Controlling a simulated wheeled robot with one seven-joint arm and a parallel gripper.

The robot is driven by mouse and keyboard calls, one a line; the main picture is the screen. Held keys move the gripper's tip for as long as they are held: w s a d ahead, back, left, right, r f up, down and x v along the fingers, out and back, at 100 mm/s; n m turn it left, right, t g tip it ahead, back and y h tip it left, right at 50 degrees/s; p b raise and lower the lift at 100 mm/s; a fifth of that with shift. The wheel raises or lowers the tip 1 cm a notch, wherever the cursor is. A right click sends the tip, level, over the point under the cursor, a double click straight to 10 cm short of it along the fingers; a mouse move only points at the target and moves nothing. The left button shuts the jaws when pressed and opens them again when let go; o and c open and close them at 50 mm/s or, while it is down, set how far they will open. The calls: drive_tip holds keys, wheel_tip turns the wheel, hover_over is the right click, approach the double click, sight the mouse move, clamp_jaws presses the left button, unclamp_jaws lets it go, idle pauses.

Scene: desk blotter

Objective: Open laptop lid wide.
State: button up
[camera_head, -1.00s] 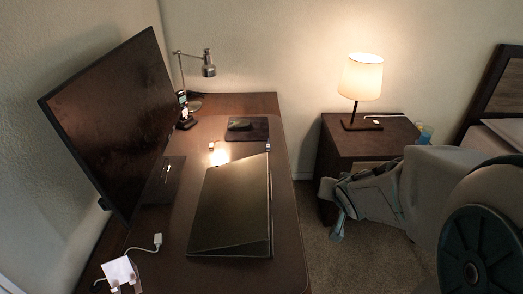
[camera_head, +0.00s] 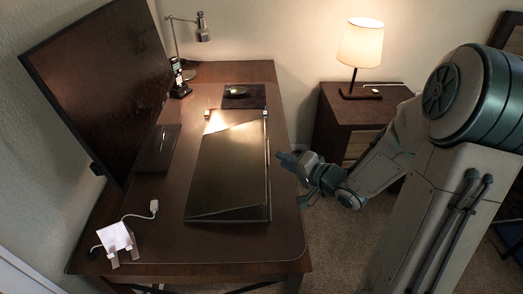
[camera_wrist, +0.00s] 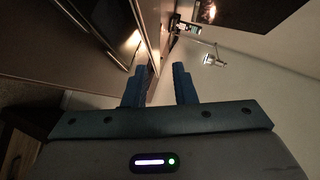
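The laptop (camera_head: 225,175) lies on the desk blotter with its dark, glossy lid low over the base. The lid looks slightly raised along its right side, with a narrow wedge showing at the near edge. A bright lamp reflection crosses its far end. My gripper (camera_head: 290,163) is just right of the laptop, near the desk's right edge, apart from the lid. In the wrist view, my gripper's two blue fingers (camera_wrist: 159,80) stand apart with nothing between them. The laptop appears there as a dark shape at upper left, only partly visible.
A large monitor (camera_head: 100,85) stands left of the laptop. A mouse (camera_head: 236,91) on a dark pad lies beyond it, and a desk lamp (camera_head: 202,28) stands at the back. A white card on a stand (camera_head: 117,238) is at front left. A nightstand (camera_head: 345,110) holds a lit lamp (camera_head: 360,43).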

sight(261, 154)
drive_tip(key=b+x, duration=0.1)
drive_tip(key=x, duration=0.9)
drive_tip(key=shift+w+a+f+b, duration=0.1)
drive_tip(key=shift+w+a+b, duration=0.1)
drive_tip(key=shift+w+b, duration=0.1)
clamp_jaws()
idle(0.8)
unclamp_jaws()
